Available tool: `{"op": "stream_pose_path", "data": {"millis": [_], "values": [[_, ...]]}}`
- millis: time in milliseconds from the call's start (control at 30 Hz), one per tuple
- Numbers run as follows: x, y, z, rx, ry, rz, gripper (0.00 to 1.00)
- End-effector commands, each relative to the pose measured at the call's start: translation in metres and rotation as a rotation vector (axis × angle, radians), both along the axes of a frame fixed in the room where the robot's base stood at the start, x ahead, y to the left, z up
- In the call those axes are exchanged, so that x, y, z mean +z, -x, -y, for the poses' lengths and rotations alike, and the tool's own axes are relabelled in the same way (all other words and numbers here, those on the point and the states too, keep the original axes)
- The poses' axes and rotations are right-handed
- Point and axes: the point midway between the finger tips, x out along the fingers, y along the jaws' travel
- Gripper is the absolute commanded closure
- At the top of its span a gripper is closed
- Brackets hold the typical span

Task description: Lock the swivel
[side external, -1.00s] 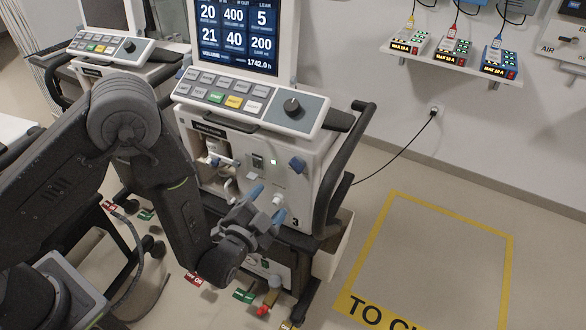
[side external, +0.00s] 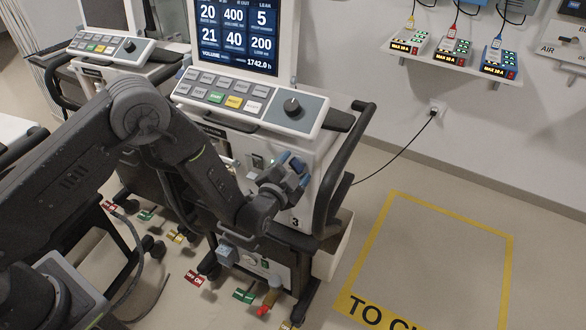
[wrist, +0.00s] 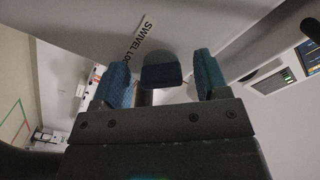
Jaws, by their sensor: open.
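The ventilator marked 3 (side external: 318,155) stands at centre in the side external view. A dark blue swivel knob (wrist: 161,72) sticks out of its front, beside a partly hidden label (wrist: 145,38) reading "SWIVEL LO". My gripper (wrist: 160,84) is open, with one blue fingertip on each side of the knob. A gap shows between the knob and each fingertip in the wrist view. In the side external view my gripper (side external: 291,172) is at the upper right of the front panel and mostly hides the knob.
A black side handle (side external: 330,190) curves down close to the right of my gripper. The control panel (side external: 245,100) overhangs above. Red and green pedals (side external: 243,296) sit at the base. A yellow-outlined floor area (side external: 430,265) to the right is clear.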

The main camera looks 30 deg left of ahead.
Motion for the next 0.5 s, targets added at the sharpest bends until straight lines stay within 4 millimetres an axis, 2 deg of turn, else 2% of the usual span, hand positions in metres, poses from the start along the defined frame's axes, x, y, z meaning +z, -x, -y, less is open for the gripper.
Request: {"op": "stream_pose_path", "data": {"millis": [67,500], "values": [[0.0001,0.0001,-0.0001,0.000,0.000,0.000,0.32],[0.0003,0.0003,0.0000,0.001,0.001,0.001,0.73]]}}
